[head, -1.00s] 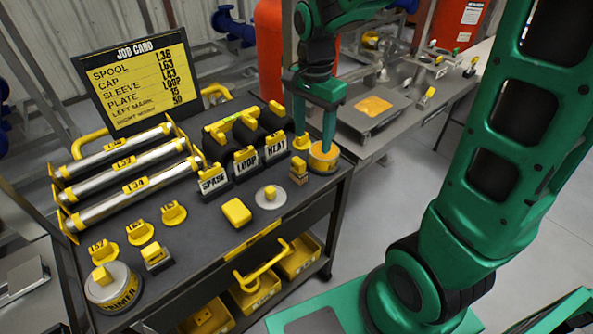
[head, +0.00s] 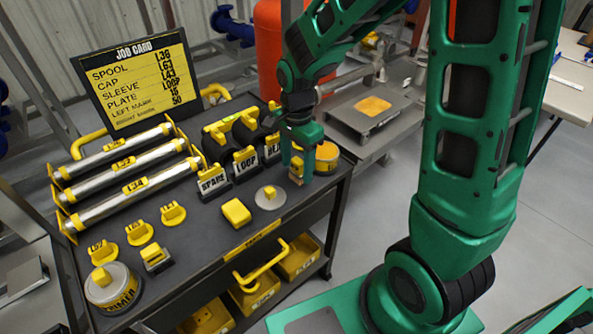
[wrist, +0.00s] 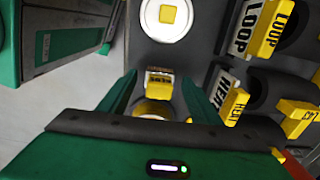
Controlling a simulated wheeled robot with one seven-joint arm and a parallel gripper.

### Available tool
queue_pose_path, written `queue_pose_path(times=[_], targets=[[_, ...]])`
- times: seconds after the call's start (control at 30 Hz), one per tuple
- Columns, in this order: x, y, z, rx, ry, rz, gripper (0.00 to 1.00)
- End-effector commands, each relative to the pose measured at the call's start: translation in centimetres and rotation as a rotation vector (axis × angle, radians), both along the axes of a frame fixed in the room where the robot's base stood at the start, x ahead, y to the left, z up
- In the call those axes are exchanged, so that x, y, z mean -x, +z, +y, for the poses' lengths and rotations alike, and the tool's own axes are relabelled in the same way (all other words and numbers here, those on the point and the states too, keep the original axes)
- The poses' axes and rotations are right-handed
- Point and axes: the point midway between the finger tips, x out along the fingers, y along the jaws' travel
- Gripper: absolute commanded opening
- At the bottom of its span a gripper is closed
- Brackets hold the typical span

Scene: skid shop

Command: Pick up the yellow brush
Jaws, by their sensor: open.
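A small yellow block-like piece with a brownish lower part, which looks like the yellow brush (head: 296,168), stands near the right end of the dark cart top. My gripper (head: 303,165) is low over the cart beside it and partly hides it. In the wrist view my gripper (wrist: 159,84) is open, its two green fingers on either side of a small yellow piece with a printed label, the likely brush (wrist: 160,75). I cannot tell whether the fingers touch it. A yellow round item shows partly behind it, under the gripper.
A yellow-topped can (head: 327,157) stands just right of the gripper. Labelled stands, including SPARE (head: 212,181), are to the left. A pale disc with a yellow knob (head: 270,198) and a yellow block (head: 236,212) lie in front. The job card (head: 138,82) stands behind.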

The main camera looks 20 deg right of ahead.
Motion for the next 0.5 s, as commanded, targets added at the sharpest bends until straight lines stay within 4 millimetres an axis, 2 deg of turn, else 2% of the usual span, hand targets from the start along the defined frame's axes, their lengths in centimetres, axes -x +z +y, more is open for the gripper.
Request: queue_pose_path(times=[0.13, 0.4, 0.5], targets=[[-0.01, -1.33, -0.04, 0.0, 0.0, 0.001, 0.58], [-0.04, -1.5, -0.04, 0.0, 0.0, -0.001, 0.58], [-0.04, -1.49, -0.04, 0.0, 0.0, -0.001, 0.34]])
